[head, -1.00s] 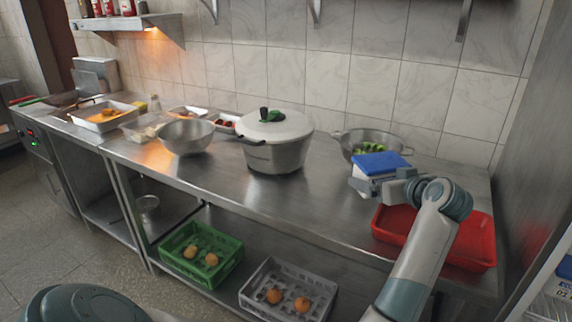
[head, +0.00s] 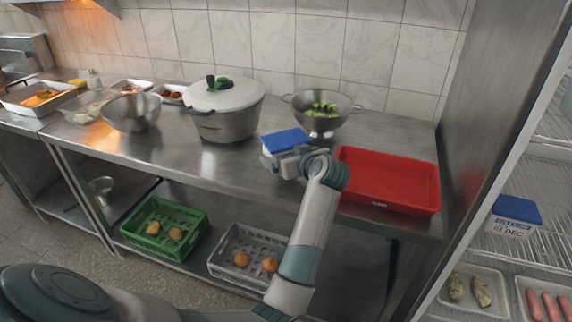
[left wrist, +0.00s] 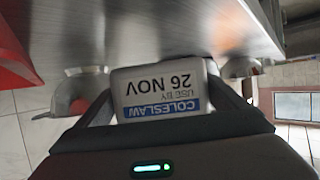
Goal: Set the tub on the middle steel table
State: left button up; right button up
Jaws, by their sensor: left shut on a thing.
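The tub (head: 286,140) is white with a blue lid, in front of the colander and left of the red tray in the head view. My left gripper (head: 291,161) is shut on it. In the left wrist view the tub (left wrist: 160,93) is between the fingers, with an upside-down label reading "COLESLAW USE BY 26 NOV". The steel table (head: 190,158) is beneath it; I cannot tell whether the tub touches the top. A similar blue-lidded tub (head: 514,216) stands on a rack at the right. My right gripper is not in view.
On the table stand a large lidded pot (head: 226,122), a colander (head: 340,122) with green pieces, a steel bowl (head: 131,113) and a red tray (head: 388,180). A tall steel wall (head: 490,80) bounds the right. Bare steel lies in front of the pot.

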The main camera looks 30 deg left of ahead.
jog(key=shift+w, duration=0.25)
pick_arm(q)
jog(key=shift+f, duration=0.4)
notch_tip(320, 180, down, 2)
jog(key=shift+f, duration=0.5)
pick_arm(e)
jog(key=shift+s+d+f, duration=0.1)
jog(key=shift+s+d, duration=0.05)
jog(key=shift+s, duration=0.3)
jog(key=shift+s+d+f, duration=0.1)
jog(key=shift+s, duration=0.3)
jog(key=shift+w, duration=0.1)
pick_arm(q)
jog(key=shift+p, duration=0.3)
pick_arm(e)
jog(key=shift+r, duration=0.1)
pick_arm(q)
jog(key=o, duration=1.2)
jog(key=shift+f, duration=0.15)
